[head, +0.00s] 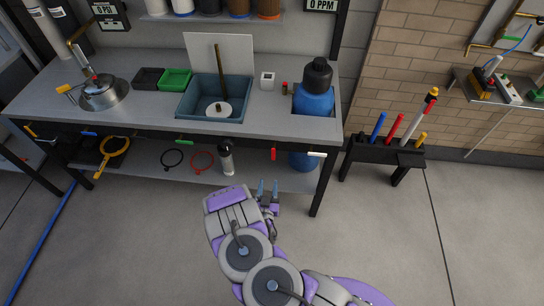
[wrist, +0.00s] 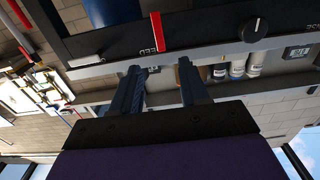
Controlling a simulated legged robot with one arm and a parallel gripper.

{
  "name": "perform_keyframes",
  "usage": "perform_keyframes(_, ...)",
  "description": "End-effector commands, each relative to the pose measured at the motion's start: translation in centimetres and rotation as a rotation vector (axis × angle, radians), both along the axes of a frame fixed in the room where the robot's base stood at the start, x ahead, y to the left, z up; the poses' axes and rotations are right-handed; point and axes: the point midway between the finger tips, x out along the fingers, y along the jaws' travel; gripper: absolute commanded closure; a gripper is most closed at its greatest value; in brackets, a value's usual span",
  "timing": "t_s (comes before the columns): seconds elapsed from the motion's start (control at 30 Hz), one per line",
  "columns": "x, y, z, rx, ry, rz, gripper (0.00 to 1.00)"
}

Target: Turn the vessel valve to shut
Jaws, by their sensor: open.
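Coloured valve handles line the bench's front edge in the head view. A red handle (head: 273,154) hangs crosswise to the edge; a white handle (head: 316,154) lies along it. A green handle (head: 185,142) and a blue handle (head: 88,134) are further left. I cannot tell which one is the vessel valve. In the wrist view, the red handle (wrist: 157,30) stands beside an upside-down, partly readable label. My gripper (head: 268,185) is open and empty, below and in front of the red handle. Its two fingers (wrist: 160,67) are apart and show nothing between them.
A blue bottle (head: 314,100) with a black cap stands in the bench's right end. A black knob (wrist: 255,29) is on the front panel. A rack of coloured rods (head: 385,152) stands to the right. The floor (head: 375,235) in front is clear.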

Motion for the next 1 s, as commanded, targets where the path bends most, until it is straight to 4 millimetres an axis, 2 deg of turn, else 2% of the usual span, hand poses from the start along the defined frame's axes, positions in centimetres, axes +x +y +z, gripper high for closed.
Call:
perform_keyframes(0.4,8.2,-0.4,0.1,0.003,-0.007,-0.002,0.55)
perform_keyframes(0.6,11.7,-0.4,0.1,0.000,-0.006,-0.001,0.55)
perform_keyframes(0.8,13.6,-0.4,0.0,0.001,-0.003,0.001,0.55)
perform_keyframes(1.0,14.1,-0.5,0.1,0.000,-0.002,0.000,0.55)
